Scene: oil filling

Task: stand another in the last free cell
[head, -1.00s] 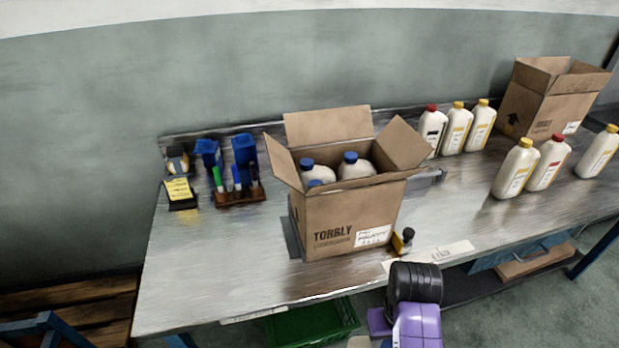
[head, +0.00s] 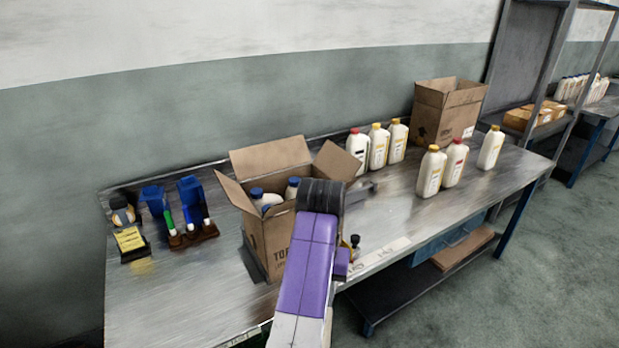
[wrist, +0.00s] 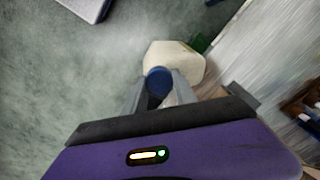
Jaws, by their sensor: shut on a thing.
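My gripper (wrist: 160,90) is shut on a white bottle (wrist: 176,60) with a blue cap, gripped at the cap end. In the wrist view the bottle is over the floor beside the table's edge. The head view does not show the gripper or this bottle; only my purple arm shows there, in front of the carton. The open carton (head: 262,238) marked TORBLY stands on the table with its flaps up. Blue-capped bottles (head: 293,187) stand inside it. My arm hides its right part, and the free cell cannot be made out.
Yellow- and red-capped bottles (head: 431,172) stand to the right on the metal table (head: 185,300). A second open carton (head: 440,115) is behind them. Blue bins (head: 190,190) and a marker rack (head: 195,236) are at the left. A small dark-capped bottle (head: 355,246) stands near the front edge.

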